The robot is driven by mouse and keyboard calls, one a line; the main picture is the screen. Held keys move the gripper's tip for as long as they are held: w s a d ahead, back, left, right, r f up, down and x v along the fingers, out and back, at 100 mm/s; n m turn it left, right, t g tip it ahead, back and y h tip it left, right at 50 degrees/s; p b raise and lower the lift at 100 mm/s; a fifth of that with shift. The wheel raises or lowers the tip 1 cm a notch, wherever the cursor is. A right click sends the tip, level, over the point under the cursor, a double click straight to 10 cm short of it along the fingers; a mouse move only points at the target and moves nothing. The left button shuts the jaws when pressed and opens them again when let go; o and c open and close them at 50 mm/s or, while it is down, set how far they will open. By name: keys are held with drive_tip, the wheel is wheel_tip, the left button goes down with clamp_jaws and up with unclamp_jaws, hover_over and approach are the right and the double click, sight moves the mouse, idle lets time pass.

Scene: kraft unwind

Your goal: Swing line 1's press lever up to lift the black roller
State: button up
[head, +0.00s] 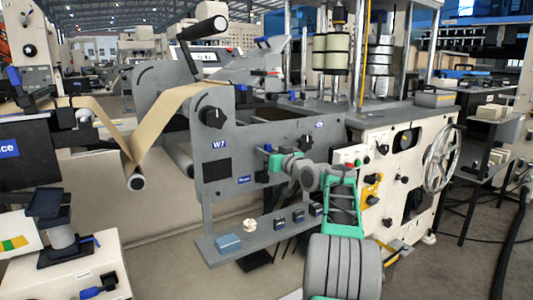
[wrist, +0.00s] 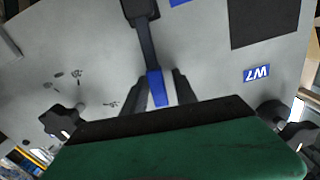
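The press lever shows in the wrist view as a dark arm (wrist: 145,32) with a blue grip (wrist: 156,88). In the head view its blue grip (head: 275,163) is small and partly covered by my gripper. My gripper (wrist: 160,80) has its two dark fingers on either side of the blue grip, with narrow gaps showing. In the head view my gripper (head: 270,150) is at the grey W7 panel (head: 240,135). A black roller (head: 203,27) with a pale end is on a dark arm above the machine's left side.
Brown kraft web (head: 175,105) loops around a lower roller (head: 136,182) at the left. Black knobs stick out of the panel, one (wrist: 62,120) left of my fingers. A shelf (head: 260,238) juts out below. A handwheel (head: 441,158) is at the right.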

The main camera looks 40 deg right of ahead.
drive_tip(key=shift+o, duration=0.4)
drive_tip(key=shift+s+d, duration=0.1)
drive_tip(key=shift+s, duration=0.1)
drive_tip(key=s+p, duration=0.1)
drive_tip(key=s, duration=0.6)
drive_tip(key=shift+s+a, duration=0.25)
